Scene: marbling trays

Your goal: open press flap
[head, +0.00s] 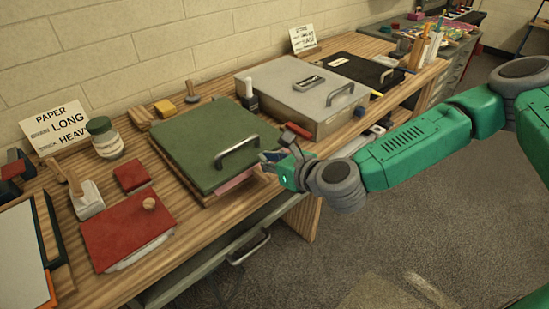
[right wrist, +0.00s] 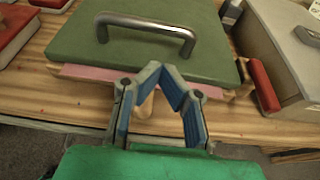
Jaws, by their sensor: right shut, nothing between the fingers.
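The press flap is a green square board (head: 207,139) with a silver bar handle (head: 237,153) along its front edge. It lies flat and closed over a wooden base, with pink sheet edges (head: 236,183) showing below it. In the right wrist view the green flap (right wrist: 145,62) and its handle (right wrist: 147,28) fill the top middle. My right gripper (head: 272,157) is at the flap's front right corner, just right of the handle. In the right wrist view its blue-padded fingertips (right wrist: 168,75) meet in front of the flap's near edge, below the handle, holding nothing. My left gripper is out of view.
A grey metal box (head: 290,89) with a handle stands right of the press, and a red-handled tool (head: 297,131) lies between them. The bench's front edge runs below the gripper.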

